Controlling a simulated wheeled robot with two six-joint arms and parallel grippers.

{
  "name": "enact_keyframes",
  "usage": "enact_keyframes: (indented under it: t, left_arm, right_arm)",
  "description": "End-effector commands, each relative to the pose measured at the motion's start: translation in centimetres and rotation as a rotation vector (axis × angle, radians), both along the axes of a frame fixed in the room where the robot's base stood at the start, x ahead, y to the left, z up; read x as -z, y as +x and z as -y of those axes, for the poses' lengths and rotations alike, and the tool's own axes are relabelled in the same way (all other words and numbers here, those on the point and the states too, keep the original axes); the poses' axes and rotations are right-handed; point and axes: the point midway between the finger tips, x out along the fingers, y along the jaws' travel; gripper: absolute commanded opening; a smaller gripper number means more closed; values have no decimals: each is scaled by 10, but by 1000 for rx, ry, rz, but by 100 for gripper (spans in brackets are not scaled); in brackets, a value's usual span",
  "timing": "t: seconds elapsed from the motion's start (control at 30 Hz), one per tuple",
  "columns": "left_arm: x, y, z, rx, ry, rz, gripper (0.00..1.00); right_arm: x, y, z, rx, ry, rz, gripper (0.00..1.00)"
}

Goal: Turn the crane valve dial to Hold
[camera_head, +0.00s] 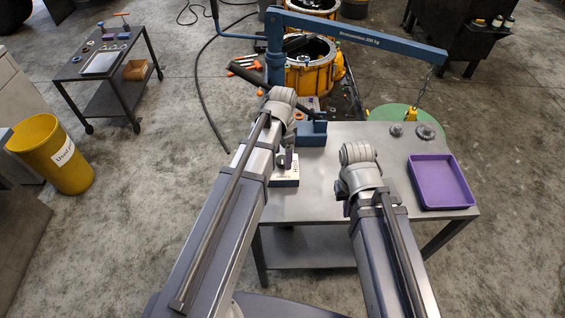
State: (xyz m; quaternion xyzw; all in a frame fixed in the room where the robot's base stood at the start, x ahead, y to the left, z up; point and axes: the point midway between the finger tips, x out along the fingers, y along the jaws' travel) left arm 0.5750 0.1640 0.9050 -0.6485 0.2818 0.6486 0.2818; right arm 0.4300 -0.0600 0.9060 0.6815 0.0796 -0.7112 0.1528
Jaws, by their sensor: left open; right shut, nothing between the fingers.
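A small white box with dark lettering (285,178) stands on the steel table, and I take it to be the crane valve block. Its dial is hidden or too small to make out, so its setting cannot be read. My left gripper (288,158) points down beside and over this box, partly hidden by its own arm; it is open. I cannot tell whether it touches the dial. My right gripper (347,207) is mostly hidden behind its wrist over the table, right of the box; it is shut and empty.
A blue block (312,134) sits behind the box. A purple tray (441,203) and two gears (425,131) lie on the right of the table (320,205). The blue crane (370,38) stands behind, its hook over a green disc. A yellow bin (55,155) stands left.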

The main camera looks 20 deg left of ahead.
Motion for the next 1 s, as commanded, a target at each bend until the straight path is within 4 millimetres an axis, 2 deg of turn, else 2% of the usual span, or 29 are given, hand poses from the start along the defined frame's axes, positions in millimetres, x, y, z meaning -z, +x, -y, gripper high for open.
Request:
enact_keyframes:
  t: [0.03,0.1,0.4,1.0]
  left_arm:
    - [8,0,0,0,0,0,82]
    - [10,0,0,0,0,0,82]
    - [9,0,0,0,0,0,80]
    - [9,0,0,0,0,0,12]
  right_arm:
    - [8,0,0,0,0,0,0]
    - [10,0,0,0,0,0,0]
    - [9,0,0,0,0,0,0]
    - [9,0,0,0,0,0,0]
